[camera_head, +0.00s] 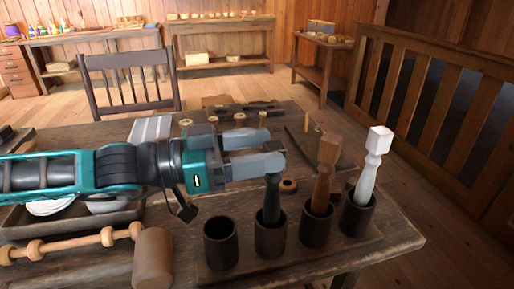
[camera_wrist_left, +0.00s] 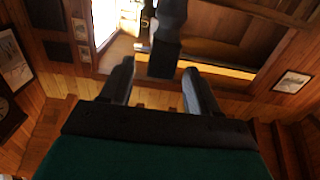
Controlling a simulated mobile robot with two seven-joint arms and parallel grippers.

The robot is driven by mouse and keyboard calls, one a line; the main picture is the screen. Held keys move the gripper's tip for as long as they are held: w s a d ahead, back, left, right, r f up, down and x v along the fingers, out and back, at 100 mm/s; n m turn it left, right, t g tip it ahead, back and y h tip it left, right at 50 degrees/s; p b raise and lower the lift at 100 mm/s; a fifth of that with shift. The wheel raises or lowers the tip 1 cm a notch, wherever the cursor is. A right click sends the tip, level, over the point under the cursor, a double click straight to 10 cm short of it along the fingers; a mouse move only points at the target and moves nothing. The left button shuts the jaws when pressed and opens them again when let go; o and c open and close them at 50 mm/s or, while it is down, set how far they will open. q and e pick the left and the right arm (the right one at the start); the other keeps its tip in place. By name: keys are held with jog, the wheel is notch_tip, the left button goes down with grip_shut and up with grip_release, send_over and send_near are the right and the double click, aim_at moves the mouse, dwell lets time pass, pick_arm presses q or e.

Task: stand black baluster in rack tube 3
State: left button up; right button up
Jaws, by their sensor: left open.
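The black baluster (camera_head: 271,203) stands about upright in the second tube from the left (camera_head: 270,242) of the rack (camera_head: 300,262). My left gripper (camera_head: 268,153) is at its top end, coming from the left, with its fingers apart. In the left wrist view the baluster (camera_wrist_left: 167,42) shows dark between the spread fingertips (camera_wrist_left: 157,80), with a gap on each side. The leftmost tube (camera_head: 220,245) is empty. A brown baluster (camera_head: 324,178) leans slightly in the third tube (camera_head: 317,226), and a white baluster (camera_head: 374,165) in the rightmost tube (camera_head: 357,215). My right gripper is not in view.
A wooden mallet-like cylinder (camera_head: 153,258) and a turned spindle (camera_head: 75,243) lie left of the rack. A tray (camera_head: 75,222) lies under my left arm. A small ring (camera_head: 288,186) sits behind the tubes. A chair (camera_head: 126,84) stands behind the table.

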pick_arm(q)
jog(key=shift+a, duration=0.1)
jog(key=p+v, duration=0.2)
jog(key=v, duration=1)
jog(key=shift+s+a, duration=0.2)
jog(key=shift+a, duration=0.1)
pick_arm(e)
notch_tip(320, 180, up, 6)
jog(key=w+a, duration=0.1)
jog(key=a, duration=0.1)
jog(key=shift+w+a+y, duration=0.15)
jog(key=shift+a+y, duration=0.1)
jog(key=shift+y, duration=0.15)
